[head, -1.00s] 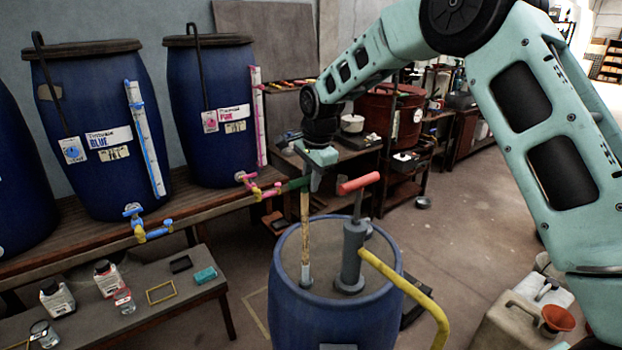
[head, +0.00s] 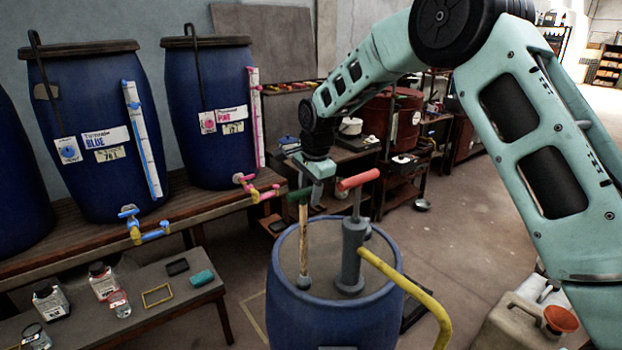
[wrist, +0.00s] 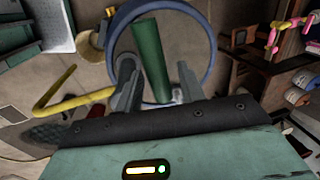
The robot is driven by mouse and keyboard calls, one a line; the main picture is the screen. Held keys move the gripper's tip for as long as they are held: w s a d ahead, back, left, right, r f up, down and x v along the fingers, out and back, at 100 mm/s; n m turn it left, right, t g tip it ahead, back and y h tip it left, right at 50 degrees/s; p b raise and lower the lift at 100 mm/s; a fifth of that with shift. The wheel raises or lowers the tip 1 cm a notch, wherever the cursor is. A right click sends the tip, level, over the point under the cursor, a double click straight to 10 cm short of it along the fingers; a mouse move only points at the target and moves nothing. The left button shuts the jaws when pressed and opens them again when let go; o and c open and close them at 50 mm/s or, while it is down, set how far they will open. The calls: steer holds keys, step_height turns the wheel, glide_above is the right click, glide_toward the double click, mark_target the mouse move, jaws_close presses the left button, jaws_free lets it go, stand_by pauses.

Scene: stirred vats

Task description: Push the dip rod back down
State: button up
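The dip rod (head: 304,236) stands upright in the top of the blue drum (head: 335,310), a pale wooden shaft with a green cross handle (head: 299,195). Its lower end is hidden inside the drum. My gripper (head: 316,194) is just behind and right of the handle in the head view. In the wrist view my gripper (wrist: 158,88) has its two fingers spread, with the green handle (wrist: 150,55) showing between them. A gap shows at the right finger; whether the left finger touches is unclear.
A grey pump (head: 352,250) with a red handle (head: 358,179) and yellow hose (head: 415,295) stands close right of the rod on the drum. Large blue barrels (head: 205,120) with taps stand on a bench at left. A low table (head: 130,325) holds small bottles.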

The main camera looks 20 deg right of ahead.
steer(key=s+d+r+b, duration=0.1)
steer(key=s+r+b, duration=0.2)
steer(key=r, duration=1.4)
